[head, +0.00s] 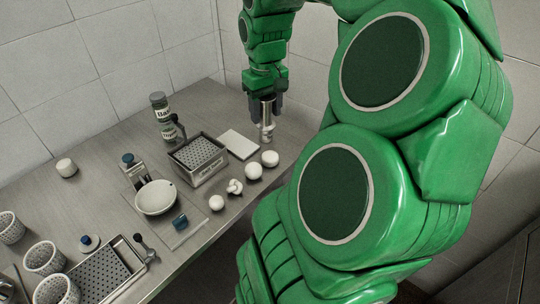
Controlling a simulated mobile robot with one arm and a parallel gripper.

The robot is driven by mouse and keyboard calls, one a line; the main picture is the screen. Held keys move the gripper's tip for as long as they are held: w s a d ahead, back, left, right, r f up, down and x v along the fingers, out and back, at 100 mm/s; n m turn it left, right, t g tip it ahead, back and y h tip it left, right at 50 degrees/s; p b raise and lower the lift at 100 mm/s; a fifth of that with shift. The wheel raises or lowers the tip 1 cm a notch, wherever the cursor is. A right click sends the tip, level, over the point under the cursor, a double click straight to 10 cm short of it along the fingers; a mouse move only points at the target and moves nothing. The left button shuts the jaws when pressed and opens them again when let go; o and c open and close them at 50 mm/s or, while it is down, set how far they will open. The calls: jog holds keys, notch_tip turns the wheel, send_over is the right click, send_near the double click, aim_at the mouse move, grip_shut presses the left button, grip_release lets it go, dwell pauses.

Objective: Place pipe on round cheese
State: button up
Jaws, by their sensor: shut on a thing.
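My gripper (265,104) is at the far right end of the counter, pointing down. It is shut on a metal pipe (267,125), which hangs upright below the fingers. The pipe's lower end is above or near the counter, behind the white balls; I cannot tell if it touches. Several round white pieces could be the round cheese: a ball (270,158) just below the pipe in the picture, one (254,171) beside it, one (216,202) further left, and a short white cylinder (66,167) at the left. I cannot tell which is the cheese.
A white slab (239,144) and a perforated metal basket (198,174) are left of the gripper. A labelled bottle (161,118), white bowl (156,198) and mushroom-like piece (235,187) stand nearby. Perforated cups (44,258) and a tray (137,259) are at the lower left. The counter's back left is mostly clear.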

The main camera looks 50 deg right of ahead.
jog(key=s+a, duration=0.3)
jog(key=s, duration=0.3)
send_over(270, 155)
jog(key=shift+n, duration=0.4)
notch_tip(270, 155, down, 15)
jog(key=shift+s+a+f, duration=0.15)
jog(key=shift+f, duration=0.05)
jog(key=shift+w+f, duration=0.2)
jog(key=shift+f, duration=0.25)
jog(key=shift+d+f, duration=0.2)
jog(key=shift+f, duration=1.1)
jog(key=shift+f, duration=0.15)
jog(key=o, duration=1.2)
jog(key=shift+c, duration=0.2)
